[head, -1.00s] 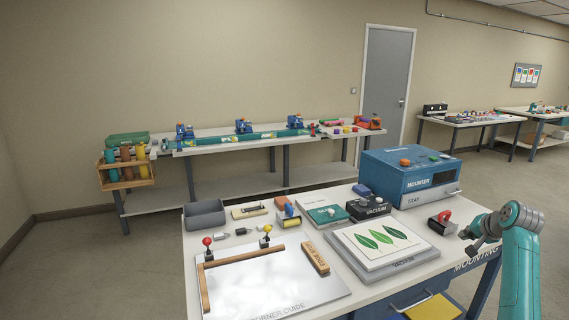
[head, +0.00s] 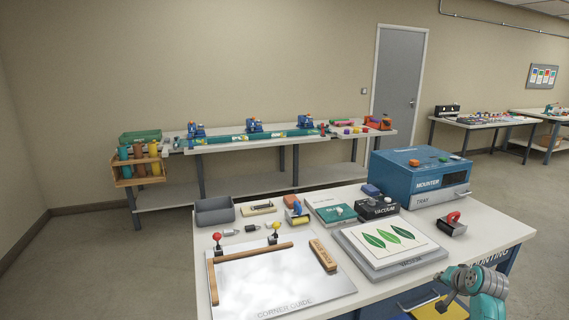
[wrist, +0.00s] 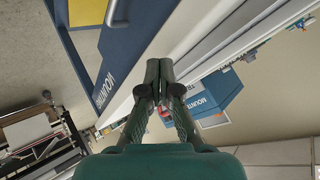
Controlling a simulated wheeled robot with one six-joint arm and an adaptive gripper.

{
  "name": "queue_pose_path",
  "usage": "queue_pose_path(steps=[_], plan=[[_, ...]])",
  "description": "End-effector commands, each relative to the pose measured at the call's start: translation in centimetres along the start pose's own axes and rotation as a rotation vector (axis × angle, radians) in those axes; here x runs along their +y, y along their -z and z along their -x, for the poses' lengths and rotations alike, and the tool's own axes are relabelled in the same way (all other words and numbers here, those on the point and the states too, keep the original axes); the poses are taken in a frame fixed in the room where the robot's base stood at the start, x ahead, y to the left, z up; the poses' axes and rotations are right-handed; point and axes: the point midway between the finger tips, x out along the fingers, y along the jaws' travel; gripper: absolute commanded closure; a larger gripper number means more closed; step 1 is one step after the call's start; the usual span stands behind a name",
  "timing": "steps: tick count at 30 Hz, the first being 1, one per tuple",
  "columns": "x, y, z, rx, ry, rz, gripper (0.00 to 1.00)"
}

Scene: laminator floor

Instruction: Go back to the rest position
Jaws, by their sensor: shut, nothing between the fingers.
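My gripper (head: 443,304) is at the lower right of the head view, just off the front right edge of the mounting table (head: 490,232). It is small and dark there. In the wrist view my gripper (wrist: 159,66) shows its two dark fingers together, with nothing between them. The table's front edge and the blue mounter (wrist: 222,92) lie beyond the fingertips in that view, apart from them.
On the table are the mounter (head: 415,180), a red-handled tool (head: 453,225), a leaf print (head: 388,240) on the vacuum plate, and a corner guide board (head: 280,285). A long bench (head: 290,142) stands behind. Open floor (head: 100,270) lies left.

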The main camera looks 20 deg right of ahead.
Motion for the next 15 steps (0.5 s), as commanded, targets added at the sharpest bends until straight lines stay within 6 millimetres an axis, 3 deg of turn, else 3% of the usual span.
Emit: queue_pose_path(steps=[1,7,15], plan=[[0.2,-3.1,-0.7,-0.003,0.004,0.015,1.00],[0.5,-12.4,-1.5,0.025,0.028,0.081,1.00],[1.3,-24.1,0.2,0.062,0.063,0.176,1.00]])
